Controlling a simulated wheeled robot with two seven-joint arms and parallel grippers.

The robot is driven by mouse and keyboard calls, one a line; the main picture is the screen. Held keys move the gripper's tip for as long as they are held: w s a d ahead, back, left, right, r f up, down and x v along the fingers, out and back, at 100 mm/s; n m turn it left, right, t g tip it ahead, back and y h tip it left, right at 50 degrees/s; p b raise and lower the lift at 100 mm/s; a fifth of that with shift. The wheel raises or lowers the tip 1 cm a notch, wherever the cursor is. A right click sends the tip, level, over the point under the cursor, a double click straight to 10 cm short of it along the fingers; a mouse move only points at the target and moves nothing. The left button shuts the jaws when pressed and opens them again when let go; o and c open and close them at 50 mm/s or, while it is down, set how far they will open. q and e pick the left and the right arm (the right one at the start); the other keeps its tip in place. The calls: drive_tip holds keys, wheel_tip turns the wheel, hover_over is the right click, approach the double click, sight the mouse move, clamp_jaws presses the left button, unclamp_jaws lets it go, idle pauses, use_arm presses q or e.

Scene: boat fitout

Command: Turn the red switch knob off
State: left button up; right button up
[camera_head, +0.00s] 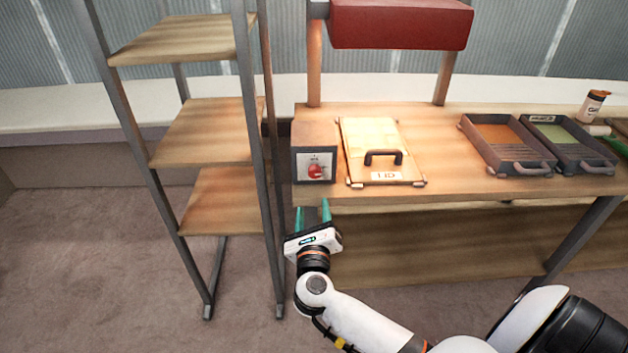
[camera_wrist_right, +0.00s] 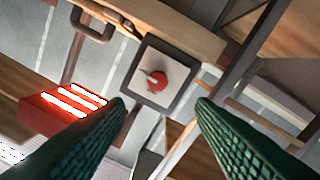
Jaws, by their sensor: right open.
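The red switch knob (camera_head: 316,171) is on the white front plate of a dark box (camera_head: 315,135) at the left end of the workbench. In the right wrist view the knob (camera_wrist_right: 157,79) sits in the middle of its plate, ahead of the fingers, with a small pale mark on its left side. My right gripper (camera_head: 312,212) is open and empty, in front of and below the box, apart from the knob. Its green fingers (camera_wrist_right: 162,105) stand wide on either side in the wrist view. My left gripper is not in view.
A lidded panel with a dark handle (camera_head: 384,157) lies right of the box. Two trays, one orange-bottomed (camera_head: 498,135) and one green-bottomed (camera_head: 562,133), stand farther right. A metal shelf rack (camera_head: 248,110) stands close on the left. A red hood (camera_head: 400,24) hangs above.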

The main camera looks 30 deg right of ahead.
sight(314, 173)
drive_tip(key=shift+m, duration=0.7)
drive_tip(key=x, duration=1.1)
drive_tip(key=shift+w+d+r, duration=0.2)
drive_tip(key=shift+w+d, duration=0.05)
drive_tip(key=shift+d, duration=0.1)
drive_tip(key=shift+c, duration=0.3)
drive_tip(key=c, duration=0.9)
